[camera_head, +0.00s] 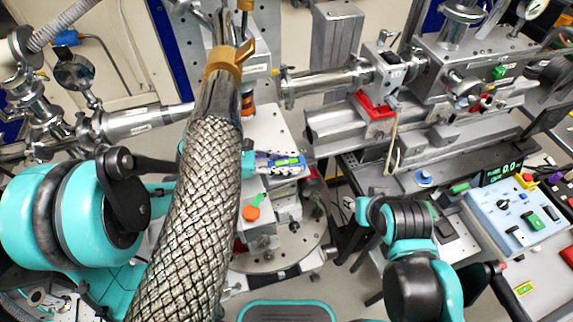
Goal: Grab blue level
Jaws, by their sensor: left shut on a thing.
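The blue level (287,161) is a small blue bar with a bright green vial, at the middle of the view just right of the braided hose. My left arm comes in from the left and passes behind the hose. My left gripper (251,163) shows only in part to the right of the hose, shut on the level's left end. Most of that gripper is hidden by the hose. My right arm is at the lower right, and its gripper (352,205) points left, apart from the level; its fingers are too small to read.
The thick braided metal hose (192,210) crosses in front of my left arm. A round stage plate (275,245) with an orange knob (251,213) lies below the level. A steel rail (340,122) and a control box (515,212) stand to the right.

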